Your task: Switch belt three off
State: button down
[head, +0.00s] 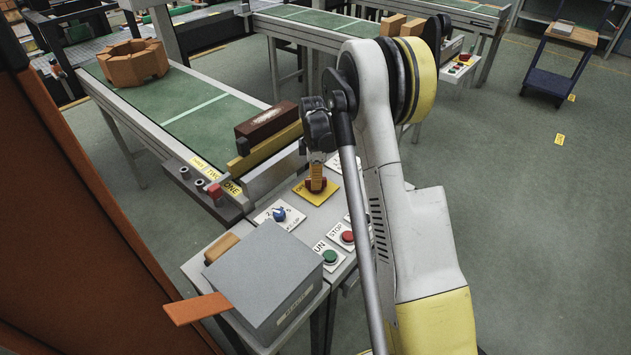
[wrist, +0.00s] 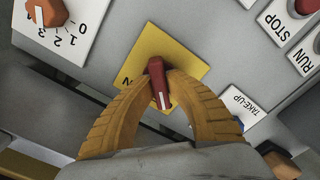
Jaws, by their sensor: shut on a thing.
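A red knob (wrist: 156,72) with a white stripe stands on a yellow plate (wrist: 181,49) in the wrist view. My gripper (wrist: 158,82) is shut on this knob, with one yellow finger on each side. The stripe points toward the bottom of the wrist picture. Most of the plate's lettering is hidden by the fingers. In the head view, my gripper (head: 316,184) reaches down to the yellow plate (head: 328,194) on the grey control panel, and little of the knob shows there. I cannot read which belt this switch belongs to.
A red STOP button (head: 347,237), a green RUN button (head: 329,256) and a blue dial (head: 280,213) share the panel. A grey box (head: 262,278) stands in front; a green belt (head: 195,110) lies behind.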

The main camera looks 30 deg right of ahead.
dwell(0.4)
jog(key=c, duration=1.4)
grip_release()
notch_tip(320, 180, up, 12)
